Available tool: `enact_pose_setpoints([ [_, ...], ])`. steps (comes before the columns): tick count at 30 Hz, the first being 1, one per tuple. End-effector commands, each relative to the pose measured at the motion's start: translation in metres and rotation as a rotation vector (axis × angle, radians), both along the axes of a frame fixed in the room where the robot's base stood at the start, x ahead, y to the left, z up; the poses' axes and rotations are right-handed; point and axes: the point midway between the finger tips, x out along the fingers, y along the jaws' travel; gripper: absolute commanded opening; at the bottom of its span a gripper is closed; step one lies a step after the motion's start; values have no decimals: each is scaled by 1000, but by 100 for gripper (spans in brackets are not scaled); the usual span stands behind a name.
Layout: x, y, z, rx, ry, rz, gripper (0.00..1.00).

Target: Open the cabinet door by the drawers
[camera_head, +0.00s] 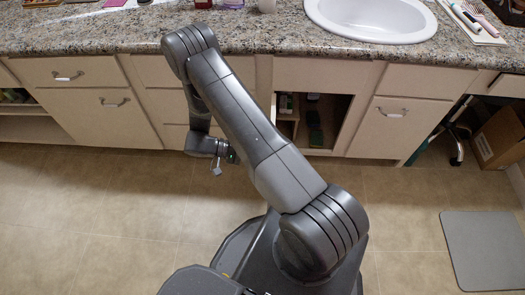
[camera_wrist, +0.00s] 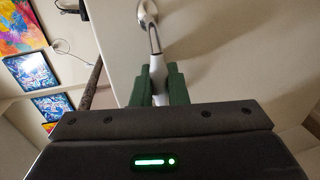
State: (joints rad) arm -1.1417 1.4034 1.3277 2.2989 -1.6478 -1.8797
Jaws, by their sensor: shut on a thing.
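In the wrist view, my gripper (camera_wrist: 158,75) has its green fingers closed around a thin metal bar handle (camera_wrist: 152,35). The handle is fixed to a cream door panel (camera_wrist: 225,50) that fills the upper right. In the head view, my gripper (camera_head: 230,156) is low in front of the cabinet fronts, left of the open compartment, and partly hidden by my arm. The open compartment (camera_head: 297,131) under the counter shows dark and green items inside. My arm hides its left side and the door there, so I cannot tell the door's full angle.
A granite counter (camera_head: 110,33) with a white sink (camera_head: 372,37) runs along the top. Drawers (camera_head: 68,73) are at left, and another handled front (camera_head: 395,125) is at right. A grey mat (camera_head: 487,250) and a cardboard box (camera_head: 500,138) are at right. The left floor is clear.

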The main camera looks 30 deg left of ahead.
Motion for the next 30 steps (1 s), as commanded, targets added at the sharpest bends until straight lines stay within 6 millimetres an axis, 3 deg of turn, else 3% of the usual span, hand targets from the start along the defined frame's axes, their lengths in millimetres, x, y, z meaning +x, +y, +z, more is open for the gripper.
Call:
enact_pose_setpoints([
  [17,-3,3,-1,2,0,-7,0],
  [18,-3,3,-1,2,0,-7,18],
  [30,-7,12,2,1,0,-5,18],
])
